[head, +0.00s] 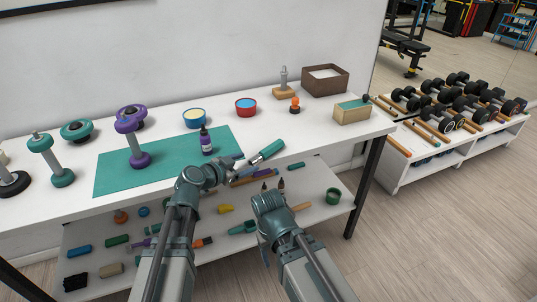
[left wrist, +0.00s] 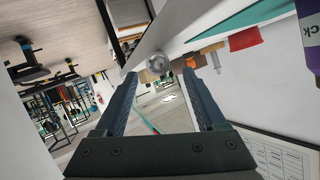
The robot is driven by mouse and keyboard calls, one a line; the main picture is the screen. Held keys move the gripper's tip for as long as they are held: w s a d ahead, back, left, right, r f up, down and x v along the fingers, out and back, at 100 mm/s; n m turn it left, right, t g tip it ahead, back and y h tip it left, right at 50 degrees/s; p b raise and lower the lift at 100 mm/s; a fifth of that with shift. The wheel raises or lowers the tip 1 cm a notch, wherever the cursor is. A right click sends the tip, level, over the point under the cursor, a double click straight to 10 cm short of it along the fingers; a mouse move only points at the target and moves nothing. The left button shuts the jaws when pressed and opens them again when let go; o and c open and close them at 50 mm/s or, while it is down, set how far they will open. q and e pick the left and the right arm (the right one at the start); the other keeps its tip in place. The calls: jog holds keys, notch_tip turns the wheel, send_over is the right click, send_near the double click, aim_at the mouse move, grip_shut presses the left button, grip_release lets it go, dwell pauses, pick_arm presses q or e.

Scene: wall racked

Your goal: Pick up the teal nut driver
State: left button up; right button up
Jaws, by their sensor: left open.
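The teal nut driver (head: 268,150) is at the front edge of the white tabletop, its teal handle pointing away to the upper right and its grey shaft toward my left gripper. My left gripper (head: 238,168) is open just short of the shaft, at the table's front edge. In the left wrist view, a round grey end, seemingly the nut driver's (left wrist: 157,62), faces me between and just beyond the open fingertips (left wrist: 160,78). The space between the fingers is empty. My right gripper (head: 268,203) is lower, in front of the shelf; its fingers are not clear.
A purple bottle (head: 206,142) and a purple-and-grey dumbbell-like piece (head: 135,140) stand on the teal mat (head: 110,178). The lower shelf (head: 325,210) holds several small tools.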

aim_at(252, 160)
pick_arm(q)
jog(key=shift+w+d, duration=0.1)
jog(key=b+x, duration=0.1)
jog(key=x, duration=0.4)
jog(key=shift+d+r+b, duration=0.1)
jog(key=shift+b, duration=0.25)
jog(key=shift+c, duration=0.4)
grip_shut()
